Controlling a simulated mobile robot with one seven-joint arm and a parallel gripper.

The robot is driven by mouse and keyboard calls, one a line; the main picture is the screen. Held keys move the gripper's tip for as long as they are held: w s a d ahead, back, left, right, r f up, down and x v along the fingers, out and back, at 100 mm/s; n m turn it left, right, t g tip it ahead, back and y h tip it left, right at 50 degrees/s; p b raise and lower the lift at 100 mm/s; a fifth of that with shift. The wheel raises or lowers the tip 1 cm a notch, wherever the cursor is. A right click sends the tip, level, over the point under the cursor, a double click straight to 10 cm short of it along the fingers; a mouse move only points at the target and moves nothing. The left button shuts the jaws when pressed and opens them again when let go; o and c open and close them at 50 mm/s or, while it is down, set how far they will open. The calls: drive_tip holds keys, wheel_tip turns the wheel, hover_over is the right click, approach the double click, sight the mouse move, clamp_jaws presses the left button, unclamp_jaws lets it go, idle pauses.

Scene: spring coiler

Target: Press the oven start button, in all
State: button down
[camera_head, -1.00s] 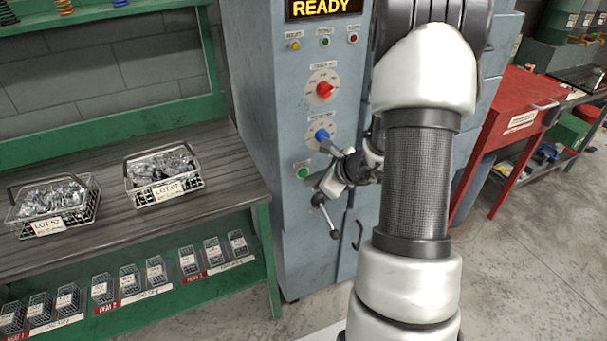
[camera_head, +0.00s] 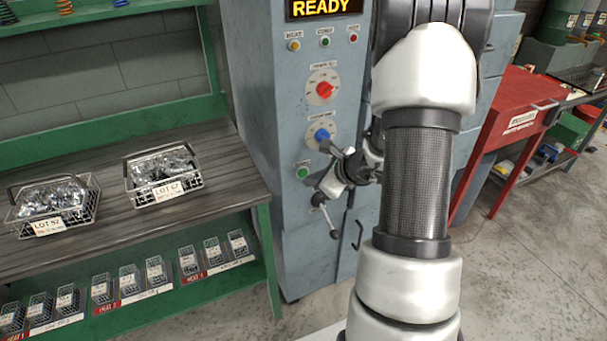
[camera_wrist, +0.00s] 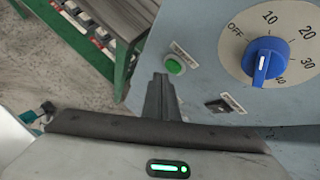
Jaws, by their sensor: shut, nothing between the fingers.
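The oven (camera_head: 280,235) is a tall blue-grey cabinet with a display reading READY (camera_head: 320,8). Its green start button (camera_head: 302,172) is low on the front panel, below the blue dial (camera_head: 322,136); the button also shows in the wrist view (camera_wrist: 174,66). My gripper (camera_wrist: 161,80) is shut and empty. Its fingertips lie just beside the green button in the wrist view; I cannot tell whether they touch the panel. In the head view my arm hides the right part of the oven, and the gripper is partly hidden by my wrist.
A red dial (camera_head: 324,90) sits above the blue one. A small black switch (camera_wrist: 222,104) is right of the button.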

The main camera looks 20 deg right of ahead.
drive_tip(key=shift+w, duration=0.1)
drive_tip(key=shift+w, duration=0.35)
drive_tip(key=shift+w, duration=0.4)
idle(0.7)
drive_tip(key=shift+b, duration=0.3)
drive_tip(key=shift+s+b, duration=0.35)
drive_tip(key=shift+s, duration=0.45)
drive_tip(key=shift+s, duration=0.1)
drive_tip(key=s+b, duration=0.1)
drive_tip(key=s, duration=0.4)
drive_tip(key=shift+d+b, duration=0.1)
drive_tip(key=shift+b, duration=0.25)
drive_tip(key=shift+w, duration=0.1)
